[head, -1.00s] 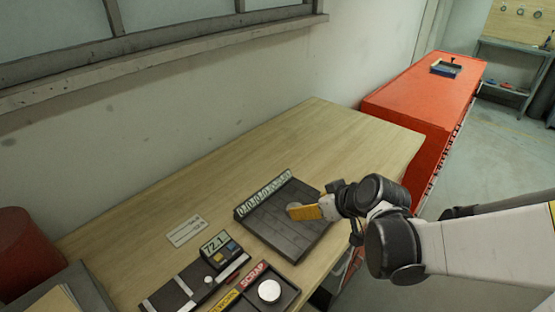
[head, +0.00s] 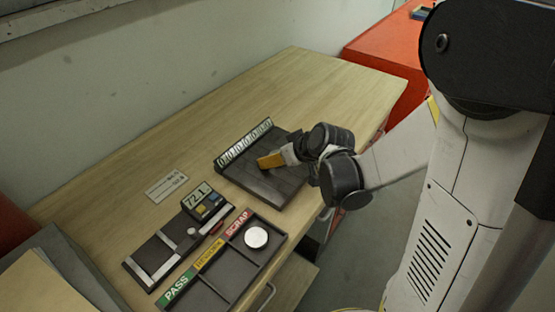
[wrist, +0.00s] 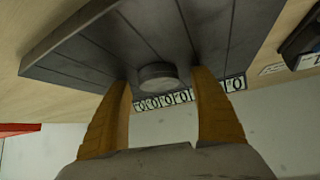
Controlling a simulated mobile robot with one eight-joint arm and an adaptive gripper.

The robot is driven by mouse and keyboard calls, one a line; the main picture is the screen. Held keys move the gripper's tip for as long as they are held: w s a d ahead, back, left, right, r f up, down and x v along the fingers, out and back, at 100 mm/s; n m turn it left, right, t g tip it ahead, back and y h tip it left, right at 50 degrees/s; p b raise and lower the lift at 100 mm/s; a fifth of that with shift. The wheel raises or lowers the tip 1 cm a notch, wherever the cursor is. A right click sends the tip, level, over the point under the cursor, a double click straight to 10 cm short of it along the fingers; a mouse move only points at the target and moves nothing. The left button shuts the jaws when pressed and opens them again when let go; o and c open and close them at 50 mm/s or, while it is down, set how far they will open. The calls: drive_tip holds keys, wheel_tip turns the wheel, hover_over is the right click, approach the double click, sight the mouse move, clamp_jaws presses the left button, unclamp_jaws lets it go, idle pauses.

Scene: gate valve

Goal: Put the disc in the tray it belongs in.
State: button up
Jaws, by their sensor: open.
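My gripper (wrist: 162,108) is open, with orange fingers pointing at a dark grey grooved board (head: 281,187). In the wrist view a grey disc (wrist: 158,77) lies on this board, between the fingertips and apart from both as far as I can tell. In the head view the gripper (head: 260,165) is over the middle of the board and hides that disc. A pale round disc (head: 256,237) sits in the SCRAP section.
A measuring device (head: 203,202) with a display reading 72.1 stands between board and tray. A row of zero counters (head: 245,142) edges the board. A white label (head: 166,186) lies on the wooden table (head: 310,85). The table's back is clear. A red cabinet (head: 375,52) stands beyond.

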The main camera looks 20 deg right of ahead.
drive_tip(key=c, duration=1.5)
drive_tip(key=shift+r, duration=0.2)
